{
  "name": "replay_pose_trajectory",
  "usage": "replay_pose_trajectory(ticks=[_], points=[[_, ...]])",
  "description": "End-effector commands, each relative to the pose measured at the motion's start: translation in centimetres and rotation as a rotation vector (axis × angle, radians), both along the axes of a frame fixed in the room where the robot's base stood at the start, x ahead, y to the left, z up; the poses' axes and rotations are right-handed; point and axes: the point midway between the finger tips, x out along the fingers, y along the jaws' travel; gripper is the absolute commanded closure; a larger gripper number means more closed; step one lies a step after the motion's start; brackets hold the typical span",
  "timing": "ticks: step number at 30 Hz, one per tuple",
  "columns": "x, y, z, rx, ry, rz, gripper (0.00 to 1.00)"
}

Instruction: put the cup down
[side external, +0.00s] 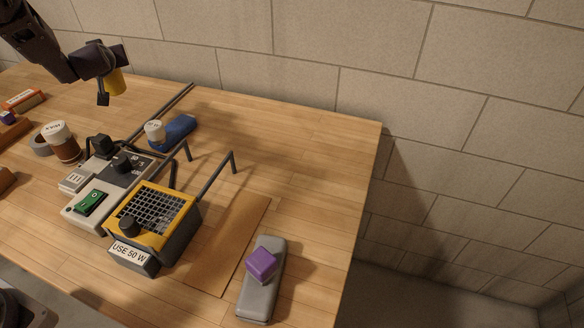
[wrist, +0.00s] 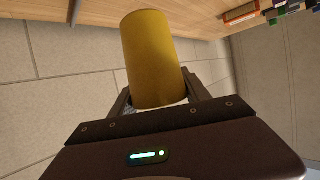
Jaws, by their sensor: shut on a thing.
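The yellow cup (side external: 116,82) is in my gripper (side external: 108,88), held in the air above the back left part of the table in the side external view. In the wrist view the cup (wrist: 153,58) sits between the two fingers of my gripper (wrist: 158,98), which are shut on it. The cup looks like a plain yellow cylinder; its opening is not visible. It is apart from the table.
The wooden table (side external: 320,150) has free room at the back right. A purple block (side external: 262,263) lies on a grey case (side external: 257,300).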

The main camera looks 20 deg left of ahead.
Motion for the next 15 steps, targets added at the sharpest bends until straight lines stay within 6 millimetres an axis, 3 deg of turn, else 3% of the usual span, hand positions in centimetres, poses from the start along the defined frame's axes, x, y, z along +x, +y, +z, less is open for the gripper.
replay_pose_trajectory(ticks=[5,8,12,15], points=[[2.5,-6.4,-1.0,-0.001,0.002,-0.178,0.84],[3.9,-11.7,-1.5,-0.001,0.002,-0.318,0.84],[5.0,-21.2,-2.0,-0.001,0.0,-0.564,0.84],[4.7,-28.4,-2.1,0.0,-0.001,-0.75,0.84]])
